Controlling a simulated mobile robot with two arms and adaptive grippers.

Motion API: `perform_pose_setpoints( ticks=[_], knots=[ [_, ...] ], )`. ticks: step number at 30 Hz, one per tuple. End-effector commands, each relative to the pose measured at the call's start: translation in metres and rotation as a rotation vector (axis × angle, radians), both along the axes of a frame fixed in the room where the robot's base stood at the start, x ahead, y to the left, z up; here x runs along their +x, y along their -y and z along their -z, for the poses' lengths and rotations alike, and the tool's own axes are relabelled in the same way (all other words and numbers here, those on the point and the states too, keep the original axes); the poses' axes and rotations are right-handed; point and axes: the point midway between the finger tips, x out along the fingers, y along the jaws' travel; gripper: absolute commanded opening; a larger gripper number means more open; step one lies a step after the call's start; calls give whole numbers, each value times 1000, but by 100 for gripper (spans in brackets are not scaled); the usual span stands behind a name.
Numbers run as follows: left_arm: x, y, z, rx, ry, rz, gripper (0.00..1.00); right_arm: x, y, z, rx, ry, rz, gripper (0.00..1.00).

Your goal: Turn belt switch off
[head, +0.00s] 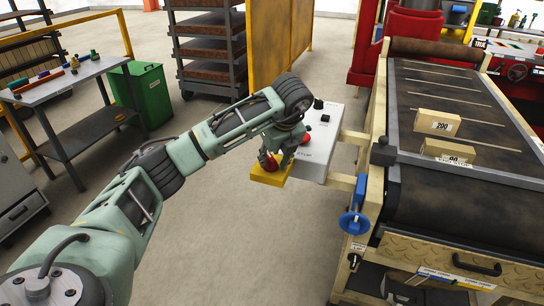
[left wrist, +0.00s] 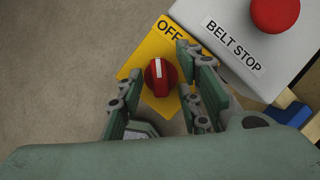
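The belt switch is a red rotary knob (left wrist: 160,77) on a yellow plate (left wrist: 138,68) marked OFF; in the head view, the yellow plate (head: 270,178) sits at the near left of a grey control box (head: 314,166). The knob's white mark points roughly up in the left wrist view, near the OFF label. My left gripper (left wrist: 163,92) is open, with one finger on each side of the knob and a gap on both sides. In the head view, my left gripper (head: 277,158) partly hides the knob. My right gripper is not in view.
A red BELT STOP button (left wrist: 274,12) is on the grey box beside the plate. Floor left of the box is clear.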

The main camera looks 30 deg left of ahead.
Motion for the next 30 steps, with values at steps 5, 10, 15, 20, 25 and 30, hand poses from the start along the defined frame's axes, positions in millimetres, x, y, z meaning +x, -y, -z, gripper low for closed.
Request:
perform_pose_setpoints(
  ticks=[5, 10, 15, 20, 25, 30],
  knots=[
    [-1, 3, -9, -1, 3, 1, 33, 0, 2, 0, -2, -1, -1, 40],
    [-6, 13, -39, 0, 7, 1, 33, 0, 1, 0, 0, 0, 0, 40],
    [-12, 24, -71, 3, 7, 3, 33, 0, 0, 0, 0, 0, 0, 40],
    [-18, 31, -92, 2, 4, 1, 33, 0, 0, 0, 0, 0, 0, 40],
    [-21, 37, -105, 1, 1, 1, 33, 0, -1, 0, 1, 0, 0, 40],
    [-23, 39, -110, 0, -1, 0, 33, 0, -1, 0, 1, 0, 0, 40]
  ],
)
